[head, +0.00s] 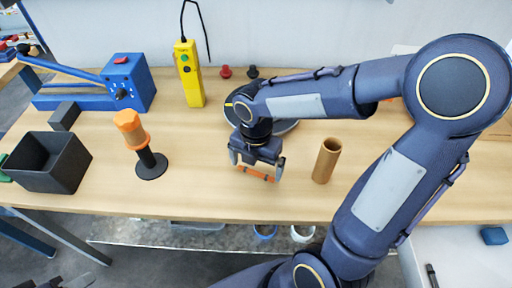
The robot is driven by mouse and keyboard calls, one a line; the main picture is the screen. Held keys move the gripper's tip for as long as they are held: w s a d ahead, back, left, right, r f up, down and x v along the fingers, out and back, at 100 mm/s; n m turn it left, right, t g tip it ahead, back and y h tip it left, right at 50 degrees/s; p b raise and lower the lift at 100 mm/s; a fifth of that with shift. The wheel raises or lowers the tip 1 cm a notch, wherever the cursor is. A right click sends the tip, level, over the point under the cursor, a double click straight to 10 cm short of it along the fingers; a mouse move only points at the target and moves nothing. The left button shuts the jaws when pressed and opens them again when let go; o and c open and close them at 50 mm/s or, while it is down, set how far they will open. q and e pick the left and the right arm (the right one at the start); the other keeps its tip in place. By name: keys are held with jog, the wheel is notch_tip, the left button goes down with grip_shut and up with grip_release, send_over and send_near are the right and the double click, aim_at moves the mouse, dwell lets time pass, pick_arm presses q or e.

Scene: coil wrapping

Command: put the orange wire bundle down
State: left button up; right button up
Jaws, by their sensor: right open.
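The orange wire bundle (255,173) shows as a short orange strip low on the wooden table, near its front edge. My right gripper (257,170) points down over it, with one finger at each end of the strip. The jaws are open and spread apart. I cannot tell whether the fingers touch the bundle; the gripper body hides part of it.
A brown cardboard tube (327,160) stands close right of my right gripper. An orange-topped post (131,126) and a black bin (47,162) stand left. A blue lever device (124,82) and yellow pendant (189,73) are farther back. A grey disc lies partly behind my right wrist.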

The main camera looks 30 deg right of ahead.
aim_at(256, 172)
notch_tip(256, 172, up, 10)
jog(key=p, duration=0.1)
jog(key=s+f+m+t+y, duration=0.1)
jog(key=s+m, duration=0.5)
jog(key=m, duration=0.7)
jog(key=s+a+f+m+t+y, duration=0.1)
jog(key=s+m+t, duration=0.3)
jog(key=m, duration=1)
jog(key=shift+s+t+y, duration=0.3)
jog(key=shift+s+y, duration=0.6)
